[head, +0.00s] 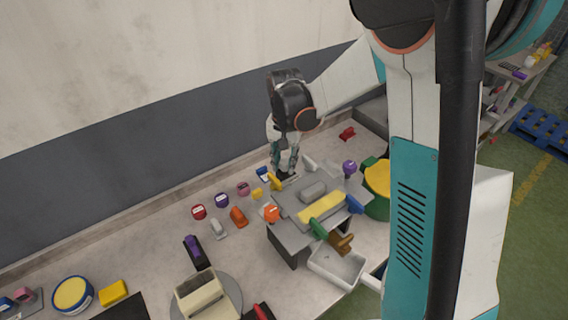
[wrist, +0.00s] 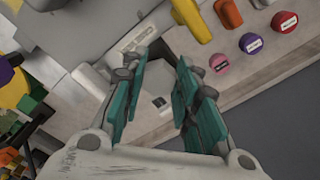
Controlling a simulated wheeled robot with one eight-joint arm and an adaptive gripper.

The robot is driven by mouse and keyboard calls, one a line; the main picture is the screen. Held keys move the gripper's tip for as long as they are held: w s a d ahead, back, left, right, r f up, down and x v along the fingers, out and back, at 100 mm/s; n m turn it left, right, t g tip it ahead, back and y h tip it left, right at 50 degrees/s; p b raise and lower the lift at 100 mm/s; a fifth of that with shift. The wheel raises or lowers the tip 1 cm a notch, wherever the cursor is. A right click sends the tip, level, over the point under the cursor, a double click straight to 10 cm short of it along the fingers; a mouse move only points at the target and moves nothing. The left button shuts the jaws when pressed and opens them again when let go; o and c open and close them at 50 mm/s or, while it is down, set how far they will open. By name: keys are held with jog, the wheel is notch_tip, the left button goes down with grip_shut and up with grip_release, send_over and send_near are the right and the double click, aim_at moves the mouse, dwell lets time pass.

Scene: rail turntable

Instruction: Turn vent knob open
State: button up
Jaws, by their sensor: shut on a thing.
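My gripper (head: 285,168) is at the back edge of the grey fixture (head: 285,229), pointing down. In the wrist view my gripper (wrist: 159,80) has its teal fingers closed around a pale grey piece with a small dark square on it, the likely vent knob (wrist: 157,92). Its lower part is hidden by the fingers and palm, and I cannot tell how far it is turned. A label plate (wrist: 138,38) lies just beyond the fingertips, its lettering too small to read. A yellow handle (head: 273,181) stands close beside the gripper, also seen in the wrist view (wrist: 190,18).
A white tray (head: 337,265) is in front. The wall (head: 150,140) runs behind the bench.

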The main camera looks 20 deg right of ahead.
aim_at(286, 163)
jog(key=n+b, duration=0.1)
jog(key=n, duration=0.3)
jog(key=shift+d+f+n, duration=0.1)
jog(key=shift+d+n, duration=0.05)
jog(key=shift+n, duration=0.25)
jog(key=shift+d+n+b, duration=0.1)
jog(key=shift+n+b, duration=0.7)
jog(key=shift+n, duration=1.5)
jog(key=o, duration=1.1)
jog(key=shift+c, duration=0.2)
notch_tip(286, 163, up, 12)
jog(key=shift+s, duration=0.1)
